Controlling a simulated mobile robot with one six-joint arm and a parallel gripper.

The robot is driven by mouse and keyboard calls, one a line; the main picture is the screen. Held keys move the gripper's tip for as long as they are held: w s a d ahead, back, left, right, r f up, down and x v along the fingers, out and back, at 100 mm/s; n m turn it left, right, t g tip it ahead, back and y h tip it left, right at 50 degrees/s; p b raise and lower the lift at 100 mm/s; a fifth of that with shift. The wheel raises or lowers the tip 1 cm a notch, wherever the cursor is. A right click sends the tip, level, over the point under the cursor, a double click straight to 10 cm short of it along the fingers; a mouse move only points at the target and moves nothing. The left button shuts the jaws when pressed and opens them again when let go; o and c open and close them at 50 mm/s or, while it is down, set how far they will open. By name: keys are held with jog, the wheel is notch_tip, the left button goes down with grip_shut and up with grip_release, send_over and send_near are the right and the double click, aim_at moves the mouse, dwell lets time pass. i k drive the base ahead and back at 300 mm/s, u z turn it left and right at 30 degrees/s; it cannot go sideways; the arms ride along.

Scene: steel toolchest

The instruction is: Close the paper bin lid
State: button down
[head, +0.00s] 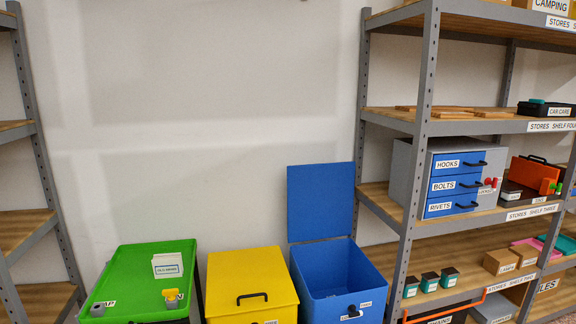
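A blue bin (322,278) stands on the floor by the wall, left of the right shelf unit. Its blue lid (321,203) stands open and upright at the back, so the empty-looking inside shows. A dark handle and a white label (362,307) are on its front; the label is too small and covered to read, so I cannot confirm that this is the paper bin. A yellow bin (246,278) beside it has its lid down, with a black handle on it. My gripper is not in view.
A green-topped unit (130,265) with a few small items stands left of the yellow bin. Grey shelf units rise at the far left (34,137) and right (424,137). The right one stands close beside the blue bin. The wall above the bins is bare.

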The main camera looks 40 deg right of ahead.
aim_at(320, 196)
jog(key=u, duration=0.85)
jog(key=k, duration=0.75)
jog(key=z, duration=1)
jog(key=i, duration=1.05)
jog(key=u, duration=0.15)
